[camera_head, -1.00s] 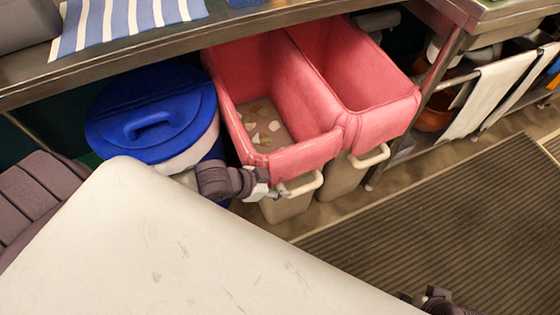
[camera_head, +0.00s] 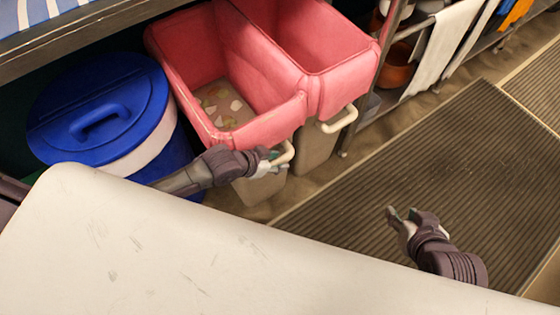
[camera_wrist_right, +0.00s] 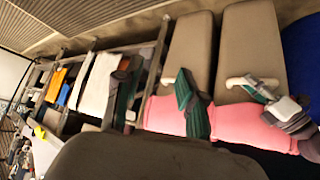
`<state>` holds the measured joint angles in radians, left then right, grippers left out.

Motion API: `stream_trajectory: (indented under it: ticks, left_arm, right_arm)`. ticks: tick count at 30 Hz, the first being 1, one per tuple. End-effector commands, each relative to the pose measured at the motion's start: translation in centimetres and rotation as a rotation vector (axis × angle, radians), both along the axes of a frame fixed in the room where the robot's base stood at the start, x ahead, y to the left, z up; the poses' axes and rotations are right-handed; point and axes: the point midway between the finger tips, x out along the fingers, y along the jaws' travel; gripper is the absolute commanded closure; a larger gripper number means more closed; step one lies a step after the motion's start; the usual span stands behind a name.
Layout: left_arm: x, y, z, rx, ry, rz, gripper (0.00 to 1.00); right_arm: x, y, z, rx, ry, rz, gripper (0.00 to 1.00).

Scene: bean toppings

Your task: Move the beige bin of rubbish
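The beige bin of rubbish (camera_head: 258,188) stands under the counter with a pink liner (camera_head: 190,60) over its rim; scraps lie inside on its floor. Its pale handle (camera_head: 288,152) is on the front. My left gripper (camera_head: 272,163) is at this handle, overlapping its left end; whether its fingers are closed on it is unclear. The right wrist view also shows this bin (camera_wrist_right: 245,50) and my left gripper (camera_wrist_right: 268,92). My right gripper (camera_head: 398,215) is open and empty above the mat, away from the bins; its spread fingers show in the right wrist view (camera_wrist_right: 158,95).
A second beige bin (camera_head: 318,145) with a pink liner and handle stands touching on the right. A blue lidded barrel (camera_head: 100,110) stands close on the left. A shelf rack with towels (camera_head: 440,50) is at the right. The ribbed floor mat (camera_head: 440,150) is clear.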

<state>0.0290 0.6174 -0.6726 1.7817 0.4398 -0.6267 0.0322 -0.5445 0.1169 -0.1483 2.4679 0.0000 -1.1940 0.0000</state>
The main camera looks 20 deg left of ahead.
Motion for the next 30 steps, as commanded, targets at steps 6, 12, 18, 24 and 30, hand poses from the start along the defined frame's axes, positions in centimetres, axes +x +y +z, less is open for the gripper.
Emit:
stream_trajectory:
  ticks: [6, 12, 18, 24, 30]
  left_arm:
    - [0.9, -0.6, -1.1, -0.001, -0.001, 0.000, 0.60]
    - [1.1, -0.8, -1.3, -0.001, -0.001, 0.000, 0.60]
    - [1.1, -0.8, -1.3, -0.001, -0.001, 0.000, 0.60]
    - [1.1, -0.8, -1.3, -0.001, -0.001, 0.000, 0.85]
    - [1.1, -0.8, -1.3, -0.001, -0.001, 0.000, 1.00]
  right_arm:
    - [2.3, 0.8, 1.4, 0.031, -0.136, 0.010, 0.60]
    - [2.9, 1.1, 2.0, 0.040, -0.180, 0.013, 0.60]
    - [2.9, 1.1, 2.1, 0.040, -0.182, 0.013, 0.60]
    - [2.9, 1.1, 2.1, 0.040, -0.181, 0.013, 0.60]
    - [2.9, 1.0, 2.1, 0.039, -0.182, 0.012, 0.60]
